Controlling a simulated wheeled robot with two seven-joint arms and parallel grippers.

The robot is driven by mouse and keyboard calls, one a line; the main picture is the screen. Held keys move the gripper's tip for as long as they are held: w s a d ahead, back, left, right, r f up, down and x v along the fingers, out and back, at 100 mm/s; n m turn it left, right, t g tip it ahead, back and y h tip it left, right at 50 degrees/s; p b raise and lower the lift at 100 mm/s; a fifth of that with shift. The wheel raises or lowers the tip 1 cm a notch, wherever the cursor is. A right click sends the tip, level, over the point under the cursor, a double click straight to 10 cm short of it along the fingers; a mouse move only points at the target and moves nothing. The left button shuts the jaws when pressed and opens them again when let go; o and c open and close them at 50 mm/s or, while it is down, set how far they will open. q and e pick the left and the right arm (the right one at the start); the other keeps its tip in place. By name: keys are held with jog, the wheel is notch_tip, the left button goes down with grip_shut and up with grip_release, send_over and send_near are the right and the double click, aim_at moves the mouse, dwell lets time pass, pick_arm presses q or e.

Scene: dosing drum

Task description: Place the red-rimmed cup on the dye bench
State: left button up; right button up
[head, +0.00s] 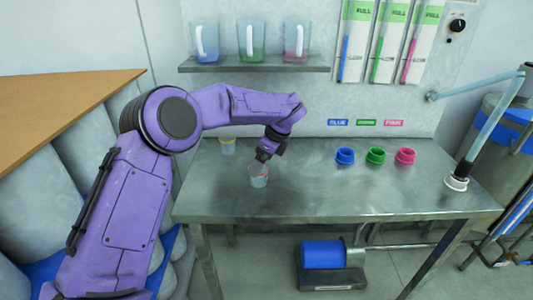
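The red-rimmed cup (259,181) is a small pale translucent cup at the left-centre of the grey metal dye bench (310,197). It looks upright, at or just above the bench top; I cannot tell if its base touches. My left gripper (262,160) reaches down to it from above, with its fingertips at the cup's rim. The fingers are too small and overlapped to tell whether they are closed on the rim. My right gripper is out of view.
Jugs stand on a wall shelf (255,65). The bench's front middle is clear.

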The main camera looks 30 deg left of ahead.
pick_arm(q)
jog(key=v, duration=0.6)
jog(key=shift+r, duration=0.2)
